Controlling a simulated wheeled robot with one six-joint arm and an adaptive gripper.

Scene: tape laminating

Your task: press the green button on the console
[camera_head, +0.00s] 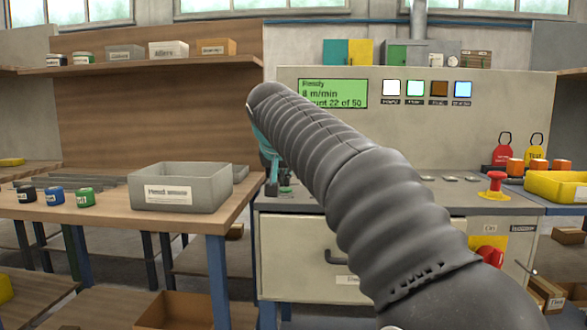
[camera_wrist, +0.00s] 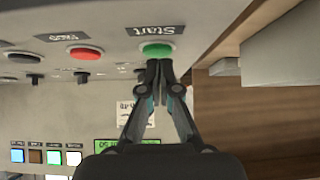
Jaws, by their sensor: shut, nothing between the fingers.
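The green button (camera_wrist: 156,50) is on the console panel under an upside-down "Start" label (camera_wrist: 153,30) in the wrist view. My gripper (camera_wrist: 159,66) is shut and empty, with its fingertips right at the button's near edge and overlapping it in the picture. I cannot tell whether they touch it. In the head view the console (camera_head: 520,110) stands at the right with its "Ready" screen. My arm hides much of its top there, and only part of my gripper (camera_head: 271,188) shows at the console's left end.
A red button (camera_wrist: 85,53) sits left of the green one in the wrist view, with dark knobs nearby. In the head view a red mushroom button (camera_head: 495,181) and a yellow bin (camera_head: 560,186) are at the right. A grey box (camera_head: 180,187) stands on the left table.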

